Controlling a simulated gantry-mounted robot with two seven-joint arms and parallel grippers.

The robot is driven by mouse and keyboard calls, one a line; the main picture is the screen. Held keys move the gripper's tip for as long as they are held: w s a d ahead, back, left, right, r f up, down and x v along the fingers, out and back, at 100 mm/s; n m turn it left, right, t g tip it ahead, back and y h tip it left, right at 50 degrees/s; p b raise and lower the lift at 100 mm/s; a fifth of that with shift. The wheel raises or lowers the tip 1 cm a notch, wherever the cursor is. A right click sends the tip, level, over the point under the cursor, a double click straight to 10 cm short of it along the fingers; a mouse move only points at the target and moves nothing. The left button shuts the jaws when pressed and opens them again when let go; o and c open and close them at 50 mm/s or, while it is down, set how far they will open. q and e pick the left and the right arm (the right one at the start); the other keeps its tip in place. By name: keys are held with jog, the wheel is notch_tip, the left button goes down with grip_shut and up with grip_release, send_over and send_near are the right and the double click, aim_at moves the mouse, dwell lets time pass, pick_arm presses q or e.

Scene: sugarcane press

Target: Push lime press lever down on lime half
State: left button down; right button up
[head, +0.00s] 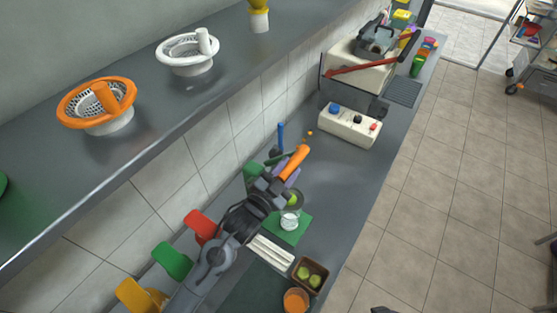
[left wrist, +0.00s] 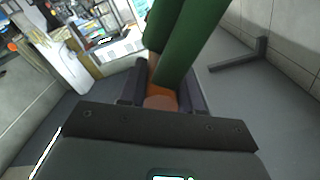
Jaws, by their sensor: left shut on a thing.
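My left gripper (head: 286,172) reaches in over the counter from the lower left. It is shut on the orange lever handle (head: 297,160) of the lime press, which slants up and right from the fingers. In the left wrist view, orange (left wrist: 160,100) shows between the fingers, with two green bars (left wrist: 178,45) just beyond. A green lime piece (head: 292,199) sits in a grey ring beside the gripper, above a clear glass (head: 289,220) on a green mat (head: 291,233). My arm hides much of the press. The right gripper is not seen.
White sticks (head: 271,251), a brown box of limes (head: 310,273) and an orange cup (head: 296,300) stand in front.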

pick_arm(q)
jog(key=s+d+f+m+b, duration=0.2)
jog(key=f+m+b, duration=0.1)
jog(key=f, duration=0.5)
jog(key=s+d+f+m+b, duration=0.1)
jog(key=d+f+m+b, duration=0.2)
jog(key=f+m, duration=0.2)
notch_tip(320, 180, down, 3)
jog(key=shift+s+d+b, duration=0.3)
jog(key=shift+s+b, duration=0.05)
jog(key=shift+b, duration=0.05)
jog(key=shift+f, duration=0.1)
jog(key=c, duration=0.8)
grip_release()
jog(key=shift+m, duration=0.3)
jog(key=shift+r, duration=0.2)
